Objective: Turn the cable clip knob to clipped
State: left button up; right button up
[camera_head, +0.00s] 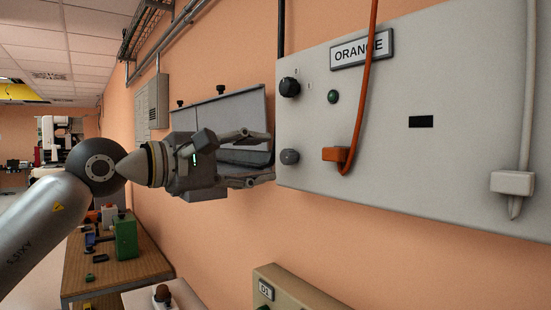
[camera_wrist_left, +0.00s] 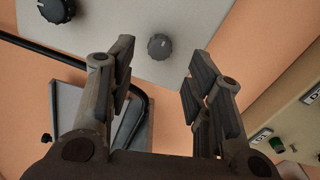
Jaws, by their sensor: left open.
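A grey panel (camera_head: 450,140) with an "ORANGE" label fills the right of the head view. On its left edge is a dark grey knob (camera_head: 289,157), the lower of two, beside an orange clip (camera_head: 335,154) on an orange cable; which of these knobs is the cable clip knob is not marked. My left gripper (camera_head: 268,156) is open, empty and just left of the lower knob. In the left wrist view that knob (camera_wrist_left: 159,46) lies ahead, between the spread fingers (camera_wrist_left: 160,58) and apart from them. My right gripper is out of view.
A black knob (camera_head: 289,87) and a green button (camera_head: 333,96) are higher on the panel. A white clip (camera_head: 512,183) holds a white cable at the right. A beige box (camera_head: 285,285) is below; a wooden bench (camera_head: 140,262) stands lower left.

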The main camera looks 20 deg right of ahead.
pick_arm(q)
jog(key=v, duration=0.5)
jog(key=shift+s+a, duration=0.15)
jog(key=shift+a, duration=0.2)
jog(key=shift+f, duration=0.1)
